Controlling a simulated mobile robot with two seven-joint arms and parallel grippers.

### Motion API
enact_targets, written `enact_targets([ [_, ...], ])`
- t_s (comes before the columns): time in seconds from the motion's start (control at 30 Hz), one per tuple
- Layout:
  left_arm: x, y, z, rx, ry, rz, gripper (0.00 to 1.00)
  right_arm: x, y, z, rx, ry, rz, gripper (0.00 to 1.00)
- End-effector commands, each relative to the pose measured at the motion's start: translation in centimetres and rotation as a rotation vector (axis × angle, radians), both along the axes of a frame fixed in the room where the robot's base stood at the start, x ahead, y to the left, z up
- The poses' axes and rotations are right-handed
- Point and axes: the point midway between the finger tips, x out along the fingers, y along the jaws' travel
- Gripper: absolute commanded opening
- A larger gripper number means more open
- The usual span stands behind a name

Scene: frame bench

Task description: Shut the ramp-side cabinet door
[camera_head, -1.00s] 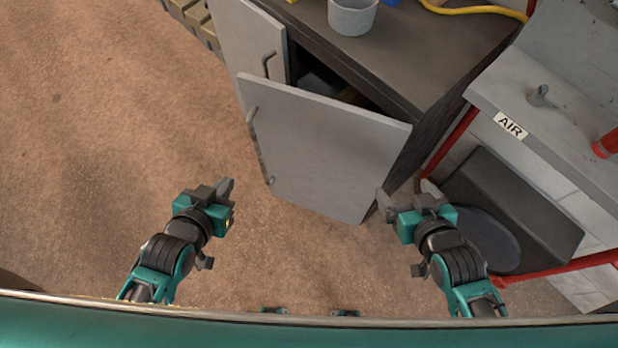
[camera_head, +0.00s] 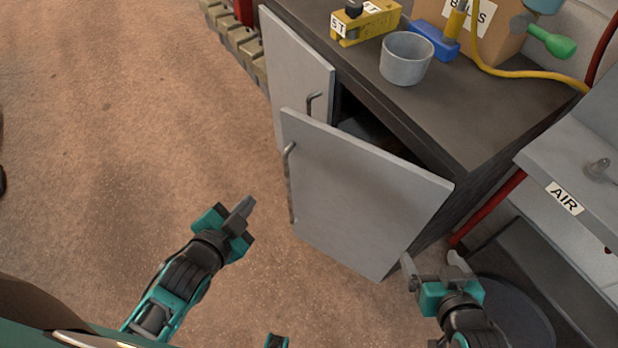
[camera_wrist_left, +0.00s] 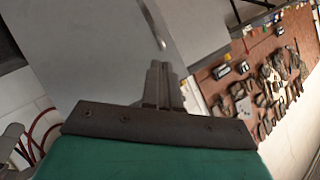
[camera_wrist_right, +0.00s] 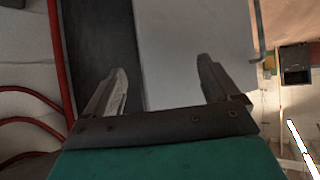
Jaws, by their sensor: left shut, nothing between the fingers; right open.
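A grey cabinet door (camera_head: 365,200) stands ajar, with a dark gap between its top edge and the cabinet (camera_head: 440,115). Its bar handle (camera_head: 290,170) is on its left edge. A second grey door (camera_head: 295,75) with its own handle (camera_head: 313,103) is beside it at the left. My left gripper (camera_head: 246,206) is shut and empty, left of the ajar door and apart from it. The left wrist view shows a grey panel (camera_wrist_left: 90,55) beyond the fingers. My right gripper (camera_head: 432,262) is open and empty near the ajar door's lower right corner; the door (camera_wrist_right: 190,40) shows beyond its fingers.
On the cabinet top are a grey cup (camera_head: 406,62), a yellow block (camera_head: 365,22), a blue item (camera_head: 433,42), a cardboard box (camera_head: 490,30) and a yellow hose (camera_head: 520,75). A grey unit labelled AIR (camera_head: 565,198) and red pipes stand at right.

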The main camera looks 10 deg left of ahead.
Motion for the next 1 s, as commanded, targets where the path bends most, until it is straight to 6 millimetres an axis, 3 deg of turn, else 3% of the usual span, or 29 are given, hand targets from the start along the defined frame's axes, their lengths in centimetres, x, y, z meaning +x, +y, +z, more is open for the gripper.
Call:
enact_targets([
  [0.03, 0.7, 0.3, -1.4, 0.149, -0.063, -0.057, 0.00, 0.1, 0.3, -2.0, 0.004, 0.000, 0.004, 0.89],
  [0.3, 3.1, 0.8, -2.7, 1.017, -0.371, -0.342, 0.00, 0.9, 1.5, -5.3, 0.029, -0.015, 0.020, 0.89],
  [0.6, 4.1, -0.6, -5.2, 1.942, -0.636, -0.563, 0.00, 1.4, 2.2, -9.1, 0.037, -0.017, 0.041, 0.89],
  [0.8, 4.1, -1.4, -6.0, 2.265, -0.723, -0.622, 0.00, 1.8, 2.6, -9.6, 0.043, -0.023, 0.047, 0.89],
  [1.0, 5.1, -1.9, -5.9, 2.325, -0.741, -0.629, 0.00, 1.8, 2.6, -9.3, 0.045, -0.025, 0.048, 0.89],
])
